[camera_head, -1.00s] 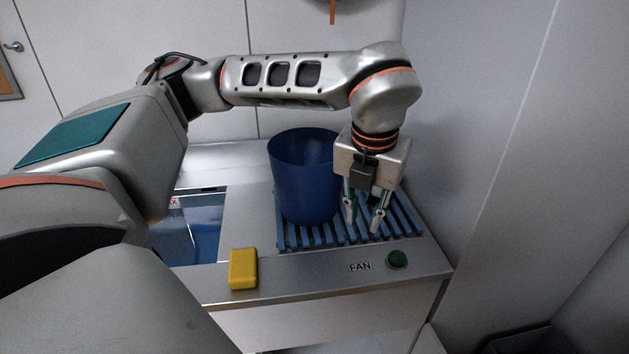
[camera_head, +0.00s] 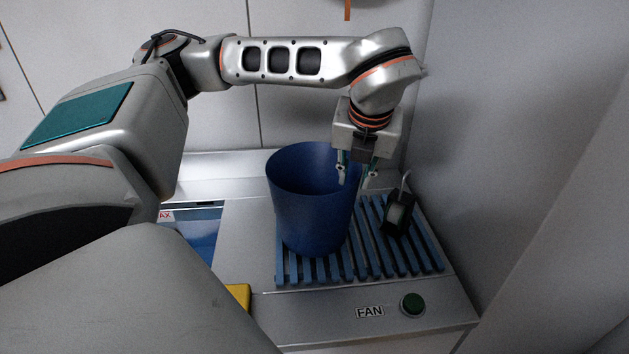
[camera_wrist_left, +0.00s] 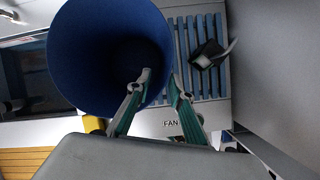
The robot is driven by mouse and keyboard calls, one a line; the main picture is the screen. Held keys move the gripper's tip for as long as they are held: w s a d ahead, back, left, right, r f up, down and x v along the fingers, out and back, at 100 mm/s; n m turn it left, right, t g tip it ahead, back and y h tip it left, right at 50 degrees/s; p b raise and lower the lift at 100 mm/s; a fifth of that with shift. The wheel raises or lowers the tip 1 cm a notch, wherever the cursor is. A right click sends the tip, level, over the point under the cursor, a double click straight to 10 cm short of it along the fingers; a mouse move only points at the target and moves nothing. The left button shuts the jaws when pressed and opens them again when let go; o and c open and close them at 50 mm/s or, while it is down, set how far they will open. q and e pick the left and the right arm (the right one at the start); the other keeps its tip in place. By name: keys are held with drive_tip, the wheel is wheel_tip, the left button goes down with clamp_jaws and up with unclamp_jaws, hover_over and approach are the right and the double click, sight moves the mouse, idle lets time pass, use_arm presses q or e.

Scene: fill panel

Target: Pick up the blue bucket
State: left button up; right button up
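The blue bucket (camera_head: 310,210) stands upright and open-topped on a blue slatted rack (camera_head: 290,270) on the counter. It also fills the upper left of the left wrist view (camera_wrist_left: 85,55). My left gripper (camera_head: 353,180) is at the bucket's right rim, pointing down, with its fingers apart and nothing held. In the left wrist view the open fingers (camera_wrist_left: 159,78) lie on either side of the bucket's right wall, one overlapping the inside and one outside. I cannot tell whether either finger touches the wall. My right gripper is not in view.
A small black device (camera_head: 398,214) stands on the rack right of the bucket. A yellow block (camera_head: 238,296) is partly hidden by my arm. A wall (camera_head: 520,150) closes off the right.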

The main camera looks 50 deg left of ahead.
sight(353, 196)
use_arm(q)
drive_tip(key=x, duration=0.8)
drive_tip(key=shift+w+d+f, duration=0.1)
drive_tip(key=shift+d+f, duration=0.15)
drive_tip(key=shift+d, duration=0.05)
clamp_jaws()
